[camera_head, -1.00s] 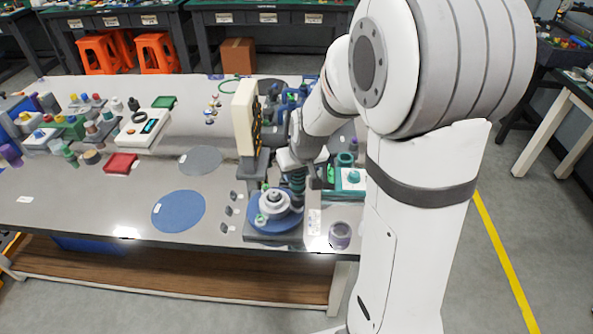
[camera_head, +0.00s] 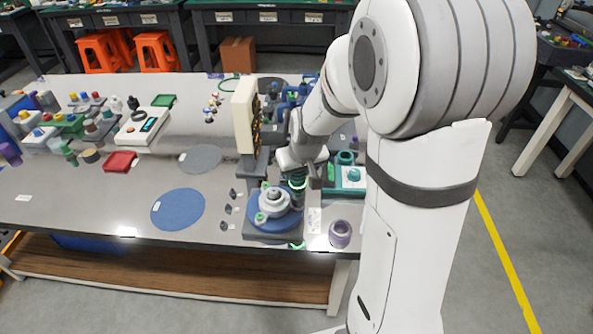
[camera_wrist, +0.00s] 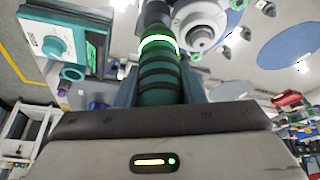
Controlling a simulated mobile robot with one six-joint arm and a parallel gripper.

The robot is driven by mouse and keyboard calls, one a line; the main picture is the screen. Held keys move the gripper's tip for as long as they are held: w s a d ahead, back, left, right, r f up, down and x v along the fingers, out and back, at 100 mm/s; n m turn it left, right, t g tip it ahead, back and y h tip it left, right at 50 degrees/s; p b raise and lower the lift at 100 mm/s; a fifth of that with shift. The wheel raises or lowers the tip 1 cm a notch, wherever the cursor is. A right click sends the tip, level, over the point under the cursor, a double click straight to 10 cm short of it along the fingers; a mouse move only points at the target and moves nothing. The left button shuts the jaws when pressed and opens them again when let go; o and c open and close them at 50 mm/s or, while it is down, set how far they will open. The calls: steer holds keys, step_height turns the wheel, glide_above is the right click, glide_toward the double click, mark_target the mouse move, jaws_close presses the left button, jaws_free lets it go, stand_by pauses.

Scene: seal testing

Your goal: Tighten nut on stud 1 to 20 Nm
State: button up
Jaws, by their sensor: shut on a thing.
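My gripper (camera_wrist: 160,88) is shut on a dark green tool with black bands (camera_wrist: 158,55). A green ring glows around the tool. In the head view the tool (camera_head: 298,196) stands roughly upright at the right side of the grey flanged fixture (camera_head: 273,197). The fixture sits on a blue disc (camera_head: 254,217) on a dark base (camera_head: 270,237). It also shows in the wrist view (camera_wrist: 201,28), beside the tool. The tool's working end is out of view in the wrist view, and the nut and stud under it are hidden.
A tall cream panel (camera_head: 245,117) stands behind the fixture. A flat blue disc (camera_head: 178,209) lies left, with several small dark pieces between.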

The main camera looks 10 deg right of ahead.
stand_by(0.4)
steer(key=shift+r+p, duration=1.65)
steer(key=shift+r, duration=0.85)
steer(key=shift+f, duration=0.1)
